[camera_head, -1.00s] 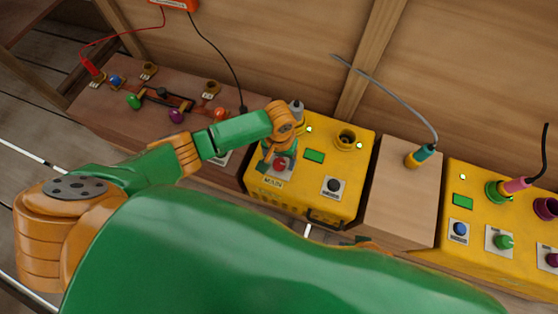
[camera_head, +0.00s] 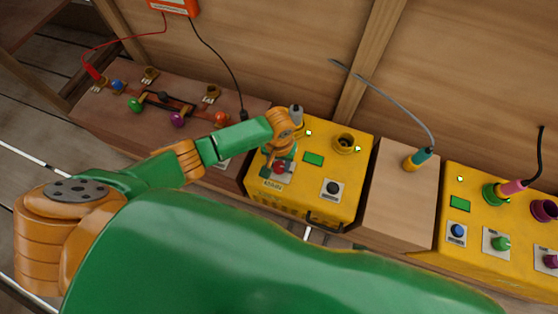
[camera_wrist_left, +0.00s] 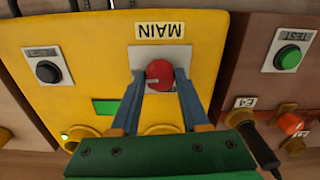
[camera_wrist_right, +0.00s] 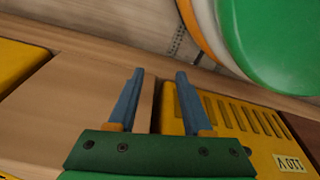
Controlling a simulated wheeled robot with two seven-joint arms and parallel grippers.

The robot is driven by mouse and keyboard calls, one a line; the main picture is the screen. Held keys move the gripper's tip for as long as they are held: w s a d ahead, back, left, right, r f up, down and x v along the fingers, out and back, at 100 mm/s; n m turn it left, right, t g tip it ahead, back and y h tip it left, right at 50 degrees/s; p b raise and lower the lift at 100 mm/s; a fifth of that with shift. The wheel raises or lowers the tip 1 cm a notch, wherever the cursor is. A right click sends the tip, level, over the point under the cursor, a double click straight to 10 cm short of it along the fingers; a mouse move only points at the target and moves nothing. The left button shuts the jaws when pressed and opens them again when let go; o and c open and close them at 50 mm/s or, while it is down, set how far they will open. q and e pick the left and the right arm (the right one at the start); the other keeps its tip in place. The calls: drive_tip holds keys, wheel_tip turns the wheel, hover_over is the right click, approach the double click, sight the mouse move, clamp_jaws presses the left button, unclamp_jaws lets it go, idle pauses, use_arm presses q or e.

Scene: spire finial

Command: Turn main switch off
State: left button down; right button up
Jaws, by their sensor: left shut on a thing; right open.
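The main switch is a red round knob (camera_wrist_left: 160,74) on a light plate, under a label reading MAIN (camera_wrist_left: 160,30) that appears upside down in the left wrist view. It sits on the yellow box (camera_head: 300,203) in the middle of the head view, where the red knob (camera_head: 280,168) is partly covered by my gripper. My left gripper (camera_wrist_left: 158,84) is shut on the red knob, with one blue finger on each side. My right gripper (camera_wrist_right: 154,74) is open and empty, beside a yellow box with vents (camera_wrist_right: 235,118). It is hidden in the head view.
The yellow box also has a black button (camera_head: 332,188) and a green display (camera_head: 313,158). A wooden block with a teal plug (camera_head: 421,156) stands to its right, then a second yellow box (camera_head: 480,238). A brown panel (camera_head: 100,108) with colored knobs lies left.

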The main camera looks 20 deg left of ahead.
use_arm(q)
drive_tip(key=shift+r+n+p, duration=0.25)
drive_tip(key=shift+n+p, duration=0.05)
drive_tip(key=shift+p, duration=0.15)
drive_tip(key=n+p, duration=0.2)
drive_tip(key=shift+n, duration=0.3)
drive_tip(key=shift+n+p, duration=0.85)
drive_tip(key=shift+n, duration=0.15)
drive_tip(key=n+p, duration=0.1)
drive_tip(key=n, duration=0.1)
drive_tip(key=shift+f+n, duration=0.15)
drive_tip(key=shift+n, duration=0.15)
drive_tip(key=n+p, duration=0.1)
drive_tip(key=n, duration=0.3)
drive_tip(key=shift+f+n+p, duration=0.1)
drive_tip(key=shift+n+p, duration=0.25)
drive_tip(key=shift+n, duration=2.15)
use_arm(e)
drive_tip(key=s+d+r, duration=0.1)
drive_tip(key=s+d, duration=0.4)
drive_tip(key=s, duration=0.2)
drive_tip(key=shift+r+h, duration=0.3)
drive_tip(key=shift+h, duration=0.1)
use_arm(q)
drive_tip(key=shift+a, duration=0.1)
drive_tip(key=shift+c, duration=2)
unclamp_jaws()
